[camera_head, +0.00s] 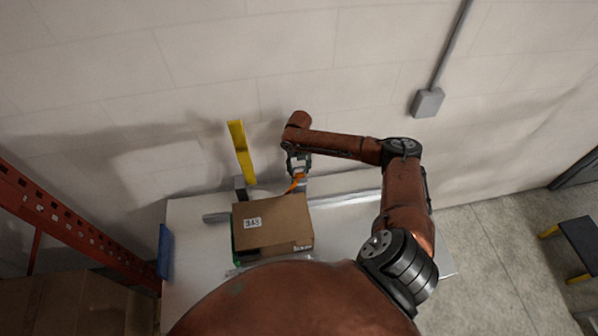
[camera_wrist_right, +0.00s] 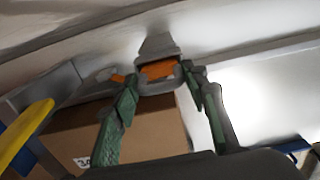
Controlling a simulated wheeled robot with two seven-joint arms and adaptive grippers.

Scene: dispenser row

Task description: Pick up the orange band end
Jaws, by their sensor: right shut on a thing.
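An orange band end (camera_head: 296,182) shows just below my right gripper (camera_head: 298,164), by the back edge of the cardboard box in the head view. In the right wrist view the orange band end (camera_wrist_right: 157,71) sits between the fingertips of my right gripper (camera_wrist_right: 160,80), with a grey fitting behind it. A smaller orange piece shows left of the left fingertip. The right gripper is shut on the band end. The cardboard box (camera_head: 270,228), with a white label, stands on the table just in front; it also shows in the right wrist view (camera_wrist_right: 77,128). My left gripper is not in view.
The pale table (camera_head: 345,235) has clear room right of the box. A yellow upright (camera_head: 241,150) stands behind the box on the left, near a grey bar (camera_head: 216,217). A red rack (camera_head: 60,215) is at far left. A wall closes the back.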

